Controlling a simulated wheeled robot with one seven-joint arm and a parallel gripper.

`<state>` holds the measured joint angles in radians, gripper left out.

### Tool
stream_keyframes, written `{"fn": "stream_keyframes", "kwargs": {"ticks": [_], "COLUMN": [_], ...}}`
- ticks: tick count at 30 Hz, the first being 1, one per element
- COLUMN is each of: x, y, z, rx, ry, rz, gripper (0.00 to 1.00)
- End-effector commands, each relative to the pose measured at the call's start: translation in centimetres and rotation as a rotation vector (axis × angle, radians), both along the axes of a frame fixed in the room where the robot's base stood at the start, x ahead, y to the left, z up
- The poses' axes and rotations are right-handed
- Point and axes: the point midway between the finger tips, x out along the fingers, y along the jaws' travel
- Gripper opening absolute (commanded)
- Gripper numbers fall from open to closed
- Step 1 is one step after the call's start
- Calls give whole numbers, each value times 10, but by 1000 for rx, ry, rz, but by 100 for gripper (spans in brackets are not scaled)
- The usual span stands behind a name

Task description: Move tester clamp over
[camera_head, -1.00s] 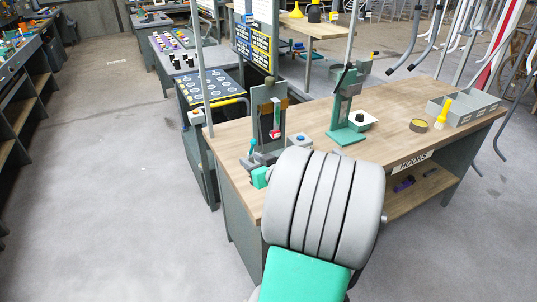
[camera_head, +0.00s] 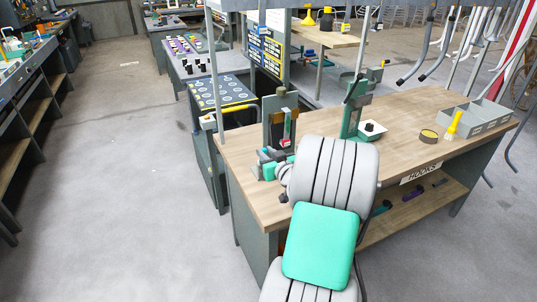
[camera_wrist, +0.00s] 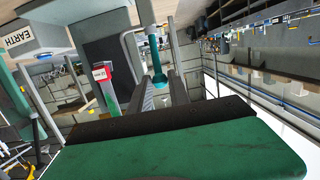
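The tester (camera_head: 287,125) stands at the left end of the wooden bench, an upright grey frame with a dark back. A slim clamp piece with a red and white top and a green body is on its front; this clamp (camera_wrist: 104,84) shows at left in the wrist view. A teal lever with a wide end (camera_wrist: 158,78) shows beside it. My gripper (camera_wrist: 162,92) has its two grey fingers apart, with the lever's end appearing between or just beyond them. Contact cannot be told. In the head view my grey and teal arm hides most of the gripper and the tester's lower part.
The wooden bench top (camera_head: 410,118) is mostly clear at the centre. A green stand (camera_head: 354,110) is right of the tester. A tape roll (camera_head: 428,136), a yellow-topped item (camera_head: 453,126) and a grey bin (camera_head: 485,118) are at right. Open floor (camera_head: 120,190) lies to the left.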

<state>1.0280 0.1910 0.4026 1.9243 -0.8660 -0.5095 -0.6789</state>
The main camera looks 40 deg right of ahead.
Motion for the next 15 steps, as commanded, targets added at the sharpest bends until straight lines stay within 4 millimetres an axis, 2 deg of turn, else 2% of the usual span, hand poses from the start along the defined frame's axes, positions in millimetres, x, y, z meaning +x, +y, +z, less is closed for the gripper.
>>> {"fn": "stream_keyframes", "kwargs": {"ticks": [1, 6, 15], "x": [0, 0, -10], "y": [0, 0, 2], "z": [1, 1, -10], "rx": [-1, -1, 0], "ry": [-2, -2, -1], "rz": [0, 0, -1], "gripper": [13, 0, 0]}}
